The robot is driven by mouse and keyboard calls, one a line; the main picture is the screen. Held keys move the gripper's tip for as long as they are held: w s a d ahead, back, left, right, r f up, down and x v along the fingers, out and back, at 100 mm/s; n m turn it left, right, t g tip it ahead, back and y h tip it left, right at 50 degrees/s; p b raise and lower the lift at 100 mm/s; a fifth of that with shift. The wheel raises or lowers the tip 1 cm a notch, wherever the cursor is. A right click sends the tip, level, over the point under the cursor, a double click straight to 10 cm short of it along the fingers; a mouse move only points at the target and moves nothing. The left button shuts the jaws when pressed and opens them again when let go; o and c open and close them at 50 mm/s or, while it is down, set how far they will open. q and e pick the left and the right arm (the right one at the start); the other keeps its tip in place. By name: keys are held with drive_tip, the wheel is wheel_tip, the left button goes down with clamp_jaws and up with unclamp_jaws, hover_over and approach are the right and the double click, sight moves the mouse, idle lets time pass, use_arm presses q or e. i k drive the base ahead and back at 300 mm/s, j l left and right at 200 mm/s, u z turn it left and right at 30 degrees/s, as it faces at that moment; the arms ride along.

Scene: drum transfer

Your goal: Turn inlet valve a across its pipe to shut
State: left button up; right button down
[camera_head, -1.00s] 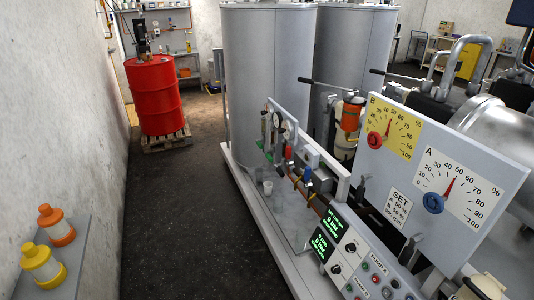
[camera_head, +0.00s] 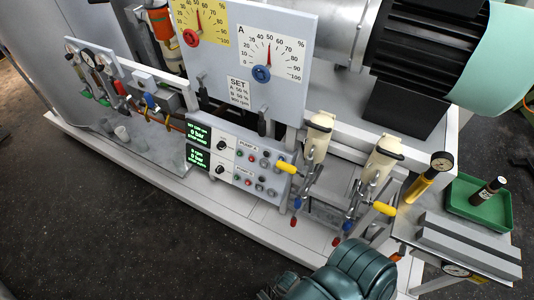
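Near the pumps, a left group of metal pipes and levers (camera_head: 305,188) has a yellow handle (camera_head: 286,168) and small red and blue ends. A right group (camera_head: 358,207) also has red and blue ends, with a yellow handle (camera_head: 383,208) at its right. More small fittings with red and blue parts (camera_head: 150,101) sit on the pipe rail at left. I cannot read a label telling which one is inlet valve a, or tell its angle to its pipe. Neither of my grippers can be made out.
The control panel (camera_head: 236,156) stands below the dial board (camera_head: 284,92). Two cream canisters (camera_head: 318,133) stand behind the levers. A green tray (camera_head: 480,207) is at right. Dark floor (camera_head: 110,220) is clear at left.

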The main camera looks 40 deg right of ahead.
sight(349, 224)
drive_tip(key=z, duration=2.5)
